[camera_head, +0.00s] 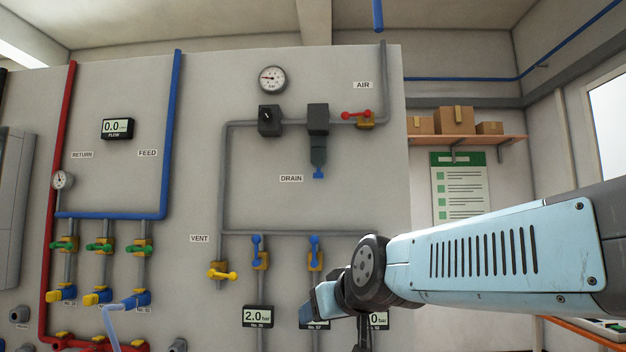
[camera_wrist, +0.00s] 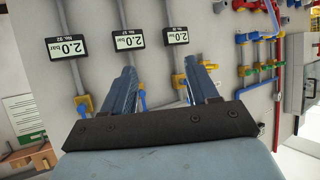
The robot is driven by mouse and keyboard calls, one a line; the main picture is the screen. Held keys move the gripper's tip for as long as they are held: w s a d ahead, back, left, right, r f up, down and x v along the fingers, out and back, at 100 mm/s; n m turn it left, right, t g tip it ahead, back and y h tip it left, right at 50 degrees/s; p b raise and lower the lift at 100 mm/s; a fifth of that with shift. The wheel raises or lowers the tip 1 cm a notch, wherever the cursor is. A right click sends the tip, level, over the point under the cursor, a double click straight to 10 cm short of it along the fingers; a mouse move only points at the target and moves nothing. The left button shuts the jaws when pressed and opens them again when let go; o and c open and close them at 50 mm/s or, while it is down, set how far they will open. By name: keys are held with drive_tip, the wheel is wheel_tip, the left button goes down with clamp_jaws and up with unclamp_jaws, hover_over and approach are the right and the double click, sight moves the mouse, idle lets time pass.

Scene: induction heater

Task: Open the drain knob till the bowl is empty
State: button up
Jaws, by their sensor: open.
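The drain knob (camera_head: 318,175) is a small blue piece at the bottom of the dark, translucent bowl (camera_head: 318,153). The bowl hangs under a black filter body (camera_head: 318,119) on the grey air pipe, right of the DRAIN label (camera_head: 291,178). I cannot tell the liquid level in the bowl. My gripper (camera_head: 325,301) is below the knob in the head view, in front of the panel's lower part; its fingertips are not clear there. In the wrist view my gripper (camera_wrist: 162,83) shows two blue fingers spread apart with nothing between them. The knob cannot be made out in the wrist view.
Blue-handled valves (camera_head: 257,250) and pressure displays (camera_head: 258,316) sit low on the panel near my gripper. A yellow vent valve (camera_head: 221,273) is to their left. A red-handled air valve (camera_head: 357,115) is right of the filter.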

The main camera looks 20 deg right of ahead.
drive_tip(key=w+a+r+t, duration=0.2)
drive_tip(key=w+r+t, duration=0.4)
drive_tip(key=r, duration=0.5)
drive_tip(key=m+t+h, duration=0.3)
drive_tip(key=m+h, duration=0.3)
drive_tip(key=h, duration=0.3)
approach(318, 177)
drive_tip(key=x, duration=0.9)
drive_tip(key=shift+w, duration=0.15)
drive_tip(key=shift+c, duration=0.4)
